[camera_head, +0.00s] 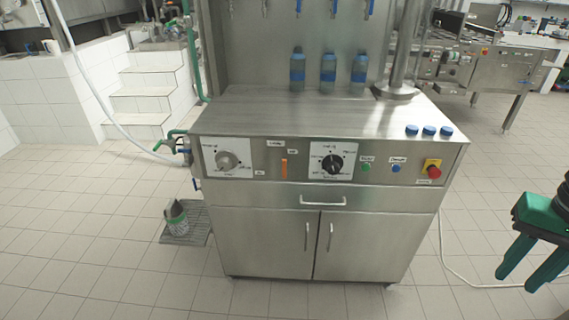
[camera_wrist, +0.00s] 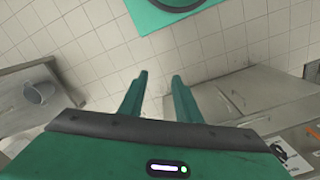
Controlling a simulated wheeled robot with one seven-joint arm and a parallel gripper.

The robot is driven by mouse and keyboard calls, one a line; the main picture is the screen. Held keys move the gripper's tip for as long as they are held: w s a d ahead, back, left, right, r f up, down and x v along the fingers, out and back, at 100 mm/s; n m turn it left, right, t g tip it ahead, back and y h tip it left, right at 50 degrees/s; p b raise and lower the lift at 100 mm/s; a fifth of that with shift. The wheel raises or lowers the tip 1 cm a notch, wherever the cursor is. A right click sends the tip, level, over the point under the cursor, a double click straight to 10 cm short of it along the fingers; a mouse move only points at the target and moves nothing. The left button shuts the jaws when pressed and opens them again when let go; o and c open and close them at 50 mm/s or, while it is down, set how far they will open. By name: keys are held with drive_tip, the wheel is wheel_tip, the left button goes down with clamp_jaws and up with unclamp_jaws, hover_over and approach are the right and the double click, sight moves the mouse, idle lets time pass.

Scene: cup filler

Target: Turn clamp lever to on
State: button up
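An orange lever (camera_head: 284,168) stands upright on the front panel of a steel machine (camera_head: 330,258), between two dials. It appears to be the clamp lever. Small labels lie above, right and below it, too small to read surely. My gripper (camera_head: 518,280) is at the far right, well away from the lever and off to the right of the machine. Its two green fingers are apart with nothing between them. The wrist view shows the same open, empty fingers (camera_wrist: 160,78) above floor tiles.
The panel also holds a grey dial (camera_head: 227,161), a black dial (camera_head: 332,163), green and blue buttons and a red emergency stop (camera_head: 433,171). Three bottles (camera_head: 328,74) and three blue caps (camera_head: 428,131) stand on top. A drawer handle (camera_head: 323,202) sticks out below. Floor ahead is clear.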

drive_tip(key=w+a+f+m+t+h, duration=0.15)
drive_tip(key=w+f+h, duration=0.25)
drive_tip(key=w, duration=0.8)
drive_tip(key=w+f+m+t+h, duration=0.2)
drive_tip(key=w+f+h, duration=0.25)
drive_tip(key=w, duration=0.85)
drive_tip(key=w+a+n+t, duration=0.1)
drive_tip(key=w+a+t, duration=0.1)
drive_tip(key=w+a, duration=0.3)
drive_tip(key=n+t+y, duration=0.8)
drive_tip(key=n+t, duration=0.1)
drive_tip(key=t, duration=0.4)
approach(284, 164)
drive_tip(key=shift+m, duration=0.25)
drive_tip(key=w, duration=1)
drive_tip(key=shift+w+d+r, duration=0.15)
drive_tip(key=shift+w+r, duration=0.1)
drive_tip(key=shift+w, duration=0.15)
drive_tip(key=shift+c, duration=0.5)
clamp_jaws()
